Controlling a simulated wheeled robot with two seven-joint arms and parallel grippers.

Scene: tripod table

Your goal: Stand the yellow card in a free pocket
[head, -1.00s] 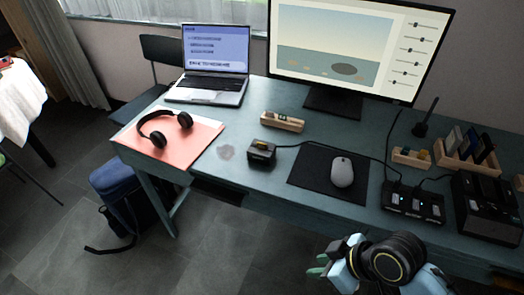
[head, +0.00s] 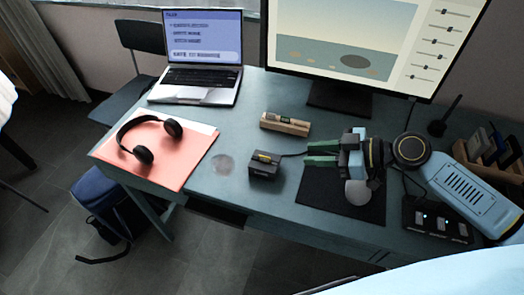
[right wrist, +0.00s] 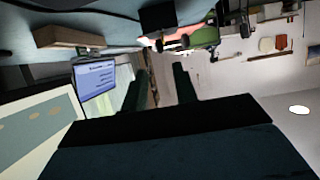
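My right gripper (head: 310,153) is above the desk, between the black box and the mouse, fingers pointing left. Its two green fingers are apart with nothing between them; the right wrist view also shows them apart (right wrist: 160,82). The wooden rack (head: 466,157) with dark and bluish cards stands at the right edge, partly cut off and partly behind my right arm. I cannot tell which pockets are free. I cannot make out the yellow card for certain; a small yellow patch shows on top of the black box (head: 263,168). My left gripper is not in view.
A wooden block (head: 285,124) lies behind the black box. The mouse (head: 358,192) is on a dark mat (head: 330,205), partly under my gripper. The monitor (head: 340,95), laptop (head: 200,80) and headphones (head: 146,138) stand around. A black hub (head: 437,222) is at the right.

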